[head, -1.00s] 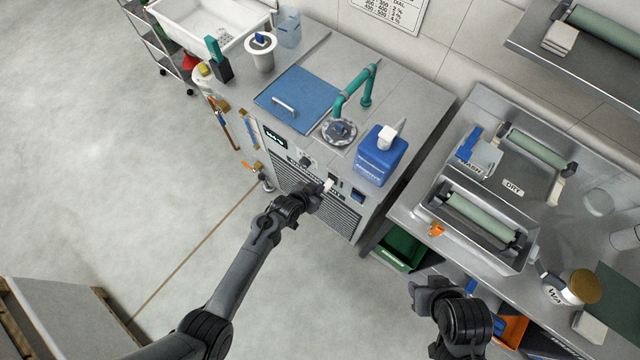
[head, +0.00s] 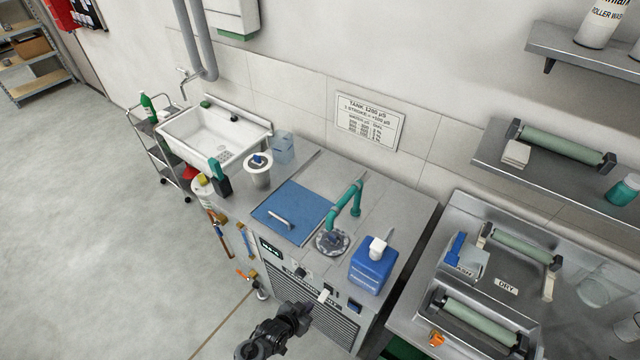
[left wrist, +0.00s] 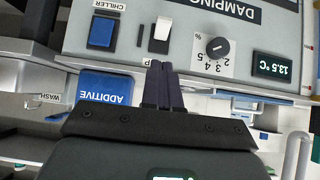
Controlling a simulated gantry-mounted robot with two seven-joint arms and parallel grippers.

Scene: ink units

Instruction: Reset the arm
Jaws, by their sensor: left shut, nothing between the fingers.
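My left gripper (head: 310,309) is shut and empty, at the front panel of the metal damping unit (head: 292,262). In the left wrist view its two fingers (left wrist: 162,86) are together, just below a white rocker switch (left wrist: 160,35) in the picture. I cannot tell whether they touch it. To the switch's left is a blue chiller switch (left wrist: 102,32), to its right a numbered dial (left wrist: 217,47) and a display (left wrist: 272,67) that seems to read 12.5 °C. My right gripper is out of view.
On the unit stand a blue additive jug (head: 371,272), a teal tap (head: 346,200) and a blue lid (head: 290,212). A bench with green rollers (head: 474,323) is at right. A white sink (head: 212,136) and trolley stand behind left. The floor (head: 90,200) at left is clear.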

